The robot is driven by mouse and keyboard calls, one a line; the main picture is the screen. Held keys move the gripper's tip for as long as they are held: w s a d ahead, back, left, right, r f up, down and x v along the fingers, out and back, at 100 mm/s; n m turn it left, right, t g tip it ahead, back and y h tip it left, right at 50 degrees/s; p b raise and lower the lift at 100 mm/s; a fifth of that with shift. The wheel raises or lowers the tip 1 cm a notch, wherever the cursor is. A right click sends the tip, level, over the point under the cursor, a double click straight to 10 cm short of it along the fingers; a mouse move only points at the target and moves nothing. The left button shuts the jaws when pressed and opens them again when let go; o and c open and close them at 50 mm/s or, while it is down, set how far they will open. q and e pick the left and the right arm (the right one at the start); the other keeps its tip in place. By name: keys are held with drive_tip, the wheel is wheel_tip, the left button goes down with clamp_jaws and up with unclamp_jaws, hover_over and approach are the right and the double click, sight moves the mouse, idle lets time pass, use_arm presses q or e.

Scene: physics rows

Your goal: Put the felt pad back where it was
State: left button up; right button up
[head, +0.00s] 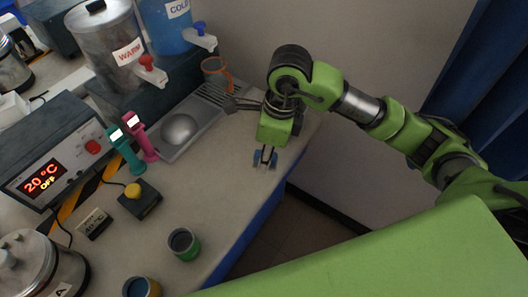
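I cannot make out a felt pad in the head view. My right gripper (265,158) hangs over the counter near its right edge, pointing down. Its two blue-tipped fingers are apart, and I see nothing held between them. A dark grey shape (233,103) shows left of my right wrist; I cannot tell what it is. My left gripper is not in view.
The counter (225,180) is bare left of the gripper. A metal tray (205,112) with a round dish, an orange mug (214,72), a green-banded cup (184,243), a yellow-button box (139,197) and dispensers labelled WARM (112,45) and COLD (165,25) stand around.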

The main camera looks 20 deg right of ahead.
drive_tip(key=w+f, duration=0.2)
drive_tip(key=w+d+f+p, duration=0.1)
drive_tip(key=w+f, duration=0.3)
drive_tip(key=shift+w+d+f+p, duration=0.3)
drive_tip(key=shift+w+d+f, duration=0.05)
drive_tip(key=shift+f, duration=0.05)
wheel_tip(320, 180, down, 2)
drive_tip(key=shift+f+p, duration=0.1)
drive_tip(key=shift+p, duration=0.6)
drive_tip(key=shift+f, duration=0.5)
drive_tip(key=shift+w+f, duration=0.1)
drive_tip(key=o, duration=1.1)
drive_tip(key=shift+c, duration=0.2)
